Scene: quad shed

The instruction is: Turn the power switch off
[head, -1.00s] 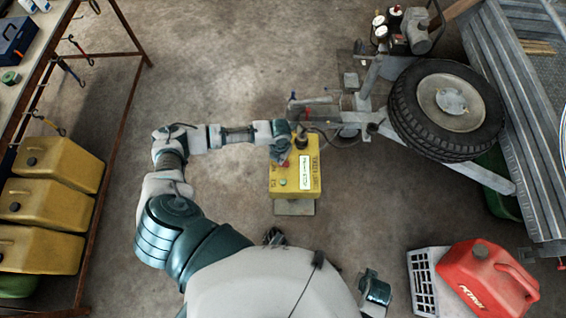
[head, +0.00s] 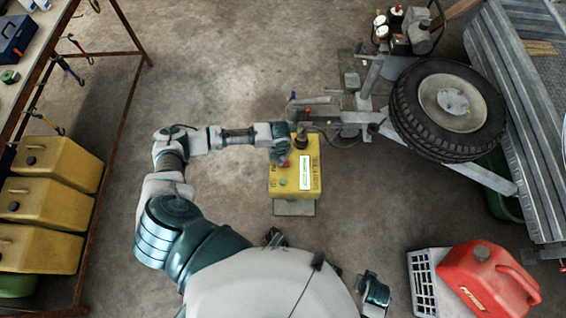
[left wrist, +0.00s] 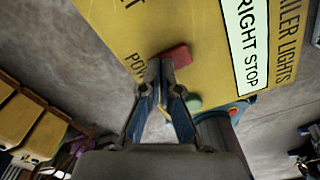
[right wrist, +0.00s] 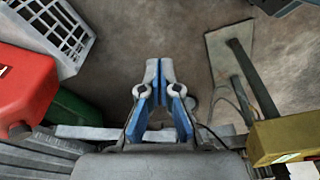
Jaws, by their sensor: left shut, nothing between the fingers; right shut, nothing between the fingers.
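The yellow control box (head: 313,172) stands on a small plate in the middle of the head view; its printed face fills the top of the left wrist view (left wrist: 190,25). The red power switch (left wrist: 178,55) sits beside lettering that begins "POW". My left gripper (left wrist: 160,66) is shut and empty, its tips right at the switch's lower left edge; I cannot tell if they touch. In the head view my left gripper (head: 284,158) hides most of the switch. My right gripper (right wrist: 153,68) is shut and empty, away from the box.
A green round knob (left wrist: 193,102) is close to the left fingers. A trailer wheel (head: 447,103) and metal frame lie right of the box. A red fuel can (head: 487,280) and white crate (head: 424,285) are at lower right. Yellow jerrycans (head: 45,205) stand at left.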

